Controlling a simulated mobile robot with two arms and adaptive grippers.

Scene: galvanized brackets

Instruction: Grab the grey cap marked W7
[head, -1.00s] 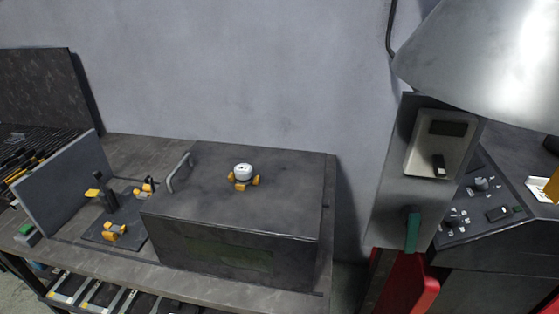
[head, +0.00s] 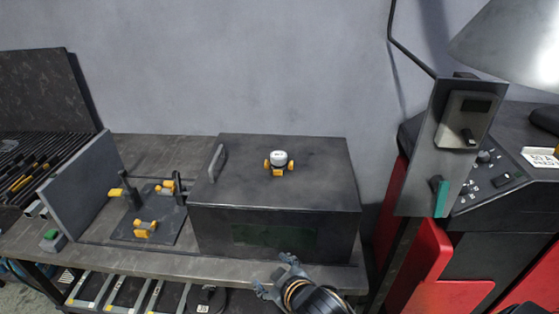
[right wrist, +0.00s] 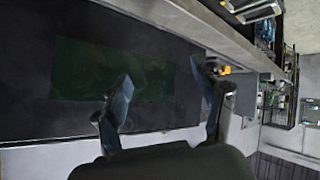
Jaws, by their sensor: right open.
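A light grey, almost white round cap (head: 279,158) sits on an orange lobed piece (head: 278,169) on top of the dark metal box (head: 318,157). Its marking is too small to read. My right gripper (head: 273,276) is low in front of the box, below the box top, and apart from the cap. It is open and empty. In the right wrist view its two fingers (right wrist: 165,82) stand apart before the box's dark front with the green panel (right wrist: 112,78); the cap does not show there. My left gripper is not in view.
The box has a handle (head: 217,162) at its left. Left of it stands a dark plate (head: 163,226) with orange knobs and posts. A grey upright panel (head: 75,190) stands farther left. A control panel (head: 450,150) and red machine parts (head: 440,270) stand at right.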

